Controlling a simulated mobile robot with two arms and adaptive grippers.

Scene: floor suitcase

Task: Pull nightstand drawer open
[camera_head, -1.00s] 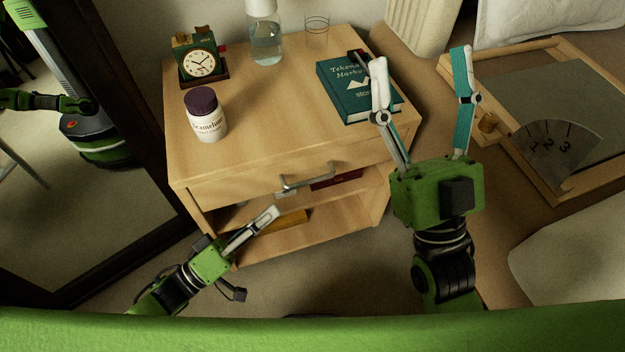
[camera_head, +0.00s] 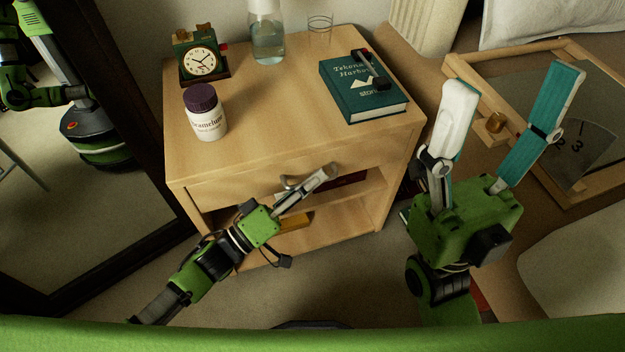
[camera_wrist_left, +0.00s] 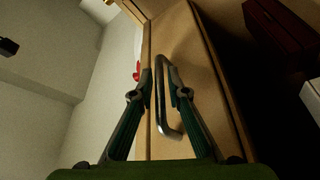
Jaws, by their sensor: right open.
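The wooden nightstand (camera_head: 270,120) stands in the middle of the head view. Its drawer front (camera_head: 235,186) looks flush with the body. The metal drawer handle (camera_head: 290,183) is partly hidden behind my left gripper (camera_head: 328,173). In the left wrist view the handle (camera_wrist_left: 165,100) lies between the fingertips of my left gripper (camera_wrist_left: 162,88), which is open with fingers on either side of it. Whether a finger touches the handle I cannot tell. My right gripper (camera_head: 512,90) is open and empty, to the right of the nightstand.
A clock (camera_head: 200,60), purple-capped bottle (camera_head: 205,115), glass bottle (camera_head: 267,35), drinking glass (camera_head: 319,28) and green book (camera_head: 362,95) with a dark object stand on top. A dark-framed mirror (camera_head: 130,110) is left; a wooden-framed panel (camera_head: 480,70) is right.

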